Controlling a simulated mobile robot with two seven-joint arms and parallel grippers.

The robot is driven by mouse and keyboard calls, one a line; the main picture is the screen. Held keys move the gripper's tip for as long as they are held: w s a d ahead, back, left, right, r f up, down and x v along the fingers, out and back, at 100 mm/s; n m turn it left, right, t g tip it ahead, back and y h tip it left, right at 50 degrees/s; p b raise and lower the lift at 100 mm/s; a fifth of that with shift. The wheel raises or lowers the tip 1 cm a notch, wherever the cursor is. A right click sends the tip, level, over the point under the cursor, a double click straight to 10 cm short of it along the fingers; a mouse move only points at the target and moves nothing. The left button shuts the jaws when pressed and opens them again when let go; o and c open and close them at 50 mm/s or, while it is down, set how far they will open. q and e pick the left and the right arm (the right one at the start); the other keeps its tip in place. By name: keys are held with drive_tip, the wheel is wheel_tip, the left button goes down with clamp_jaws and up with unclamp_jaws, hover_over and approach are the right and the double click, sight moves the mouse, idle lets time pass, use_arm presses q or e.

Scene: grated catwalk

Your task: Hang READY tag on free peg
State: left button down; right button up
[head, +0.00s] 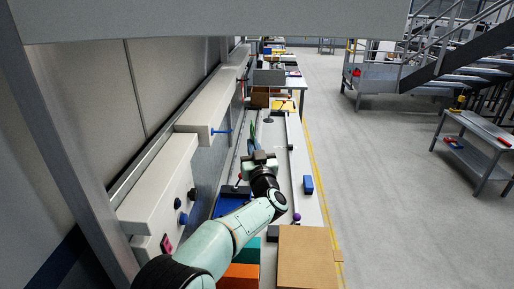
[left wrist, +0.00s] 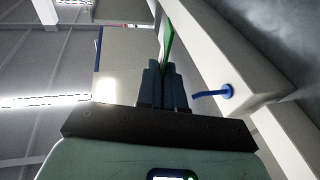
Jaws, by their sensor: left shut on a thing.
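My left gripper (head: 253,148) is shut on a thin green tag (head: 251,132), which sticks out ahead of the fingers. In the left wrist view the tag (left wrist: 166,38) is seen nearly edge-on above the closed fingertips (left wrist: 164,72), so any lettering on it is hidden. A blue peg (head: 222,131) juts from the pale wall beam to the left of my gripper, with nothing visible hanging on it. The peg (left wrist: 212,93) also shows in the left wrist view, to the right of the fingers and apart from the tag. My right gripper is not in view.
A pale wall box (head: 160,190) carries dark knobs and a red plate (head: 166,244). Below my arm lie a blue tray (head: 230,204), an orange box (head: 238,277) and a cardboard box (head: 305,255). A blue block (head: 308,185) sits right of the rail.

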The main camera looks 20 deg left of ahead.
use_arm(q)
drive_tip(key=s+a+f+b, duration=0.1)
drive_tip(key=s+a+b, duration=0.1)
drive_tip(key=a, duration=0.7)
drive_tip(key=shift+f+b, duration=0.25)
drive_tip(key=shift+b, duration=0.3)
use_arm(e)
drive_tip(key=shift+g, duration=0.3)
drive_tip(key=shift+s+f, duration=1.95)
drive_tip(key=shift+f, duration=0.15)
use_arm(q)
drive_tip(key=c, duration=1.2)
unclamp_jaws()
drive_tip(key=shift+d, duration=0.1)
drive_tip(key=shift+s+f, duration=0.1)
drive_tip(key=shift+s, duration=0.05)
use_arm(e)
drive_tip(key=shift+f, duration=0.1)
